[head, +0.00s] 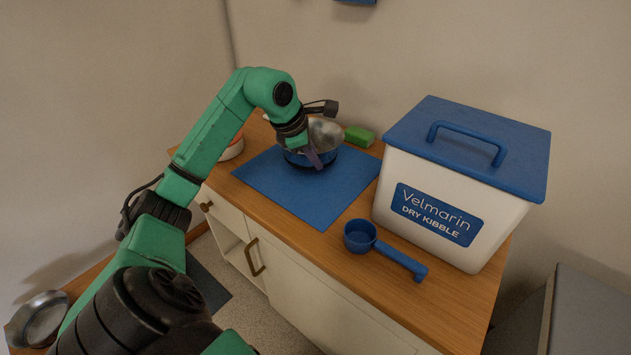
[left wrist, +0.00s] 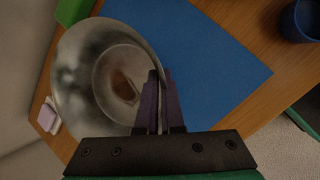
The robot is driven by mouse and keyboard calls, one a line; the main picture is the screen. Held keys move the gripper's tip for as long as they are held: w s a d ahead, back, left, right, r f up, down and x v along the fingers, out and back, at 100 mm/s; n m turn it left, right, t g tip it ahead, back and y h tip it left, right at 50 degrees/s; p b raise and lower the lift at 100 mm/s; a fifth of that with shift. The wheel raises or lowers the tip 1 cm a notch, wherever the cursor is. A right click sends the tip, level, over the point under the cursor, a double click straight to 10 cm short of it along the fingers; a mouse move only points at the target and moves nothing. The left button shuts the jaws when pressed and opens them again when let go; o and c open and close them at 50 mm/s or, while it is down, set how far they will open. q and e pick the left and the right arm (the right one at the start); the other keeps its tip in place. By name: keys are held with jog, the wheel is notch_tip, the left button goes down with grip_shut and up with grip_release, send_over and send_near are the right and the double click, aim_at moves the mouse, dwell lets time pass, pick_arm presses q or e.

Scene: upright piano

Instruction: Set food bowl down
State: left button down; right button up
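The metal food bowl (head: 325,133) is over the far part of the blue mat (head: 275,190) on the wooden counter. A blue ring or base (head: 318,160) shows under it; I cannot tell whether the bowl rests fully on it. My left gripper (head: 316,157) is at the bowl's near side, pointing down. In the left wrist view its fingers (left wrist: 159,108) are close together, pinching the rim of the bowl (left wrist: 80,85). A small brown patch shows at the bowl's bottom. The mat also fills the middle of that view (left wrist: 205,65). My right gripper is not in view.
A white kibble bin (head: 440,205) with a blue lid stands at the right. A blue scoop (head: 362,237) lies before it. A green sponge (head: 360,137) is behind the mat, a white container (head: 233,149) left. Another metal bowl (head: 40,318) is low at left. The near mat is bare.

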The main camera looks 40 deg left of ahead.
pick_arm(q)
notch_tip(320, 180, down, 4)
jog(key=shift+f+b, duration=0.15)
jog(key=shift+b, duration=0.3)
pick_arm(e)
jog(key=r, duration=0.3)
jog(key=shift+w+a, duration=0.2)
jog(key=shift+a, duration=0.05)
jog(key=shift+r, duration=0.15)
pick_arm(q)
jog(key=c, duration=1.1)
grip_release()
jog(key=shift+o, duration=0.2)
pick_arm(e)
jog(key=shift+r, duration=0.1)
